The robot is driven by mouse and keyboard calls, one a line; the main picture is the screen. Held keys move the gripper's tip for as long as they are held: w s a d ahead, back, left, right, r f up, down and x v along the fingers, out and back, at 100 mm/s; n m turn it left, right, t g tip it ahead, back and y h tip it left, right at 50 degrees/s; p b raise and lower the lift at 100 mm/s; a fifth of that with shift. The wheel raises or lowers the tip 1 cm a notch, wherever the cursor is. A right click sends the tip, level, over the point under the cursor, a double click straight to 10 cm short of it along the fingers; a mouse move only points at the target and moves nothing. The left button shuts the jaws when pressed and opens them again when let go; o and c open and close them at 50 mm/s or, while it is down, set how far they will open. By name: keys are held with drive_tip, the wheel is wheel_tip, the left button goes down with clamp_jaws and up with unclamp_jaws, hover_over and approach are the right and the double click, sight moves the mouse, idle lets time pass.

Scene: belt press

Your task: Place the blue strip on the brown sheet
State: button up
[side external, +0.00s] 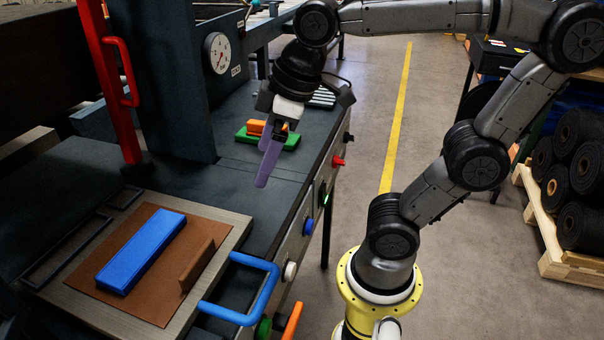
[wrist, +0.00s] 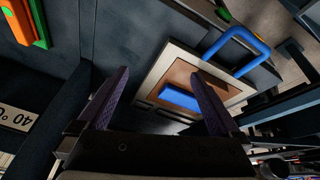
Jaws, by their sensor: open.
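The blue strip (side external: 141,251) lies flat on the brown sheet (side external: 164,292), towards its left side. A narrow brown bar (side external: 197,264) lies on the sheet to the right of the strip. The wrist view also shows the blue strip (wrist: 179,97) on the brown sheet (wrist: 181,74), beyond my fingers. My gripper (side external: 265,166) has purple fingers and hangs above the bench, up and to the right of the strip and apart from it. Its fingers are spread with nothing between them in the wrist view (wrist: 160,98).
A green block (side external: 262,140) with an orange piece (side external: 258,127) lies behind my gripper. A blue handle (side external: 262,290) sticks out at the bench front. A red lever (side external: 110,85) and dark press column (side external: 165,80) stand at the left. Bare bench lies between gripper and sheet.

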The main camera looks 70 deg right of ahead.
drive_tip(key=s+d+f+m+t, duration=0.1)
drive_tip(key=s+d+f+m, duration=0.1)
drive_tip(key=s+f+m, duration=0.2)
drive_tip(key=shift+s+f, duration=0.4)
drive_tip(key=shift+s, duration=0.4)
drive_tip(key=shift+d, duration=0.1)
idle(0.5)
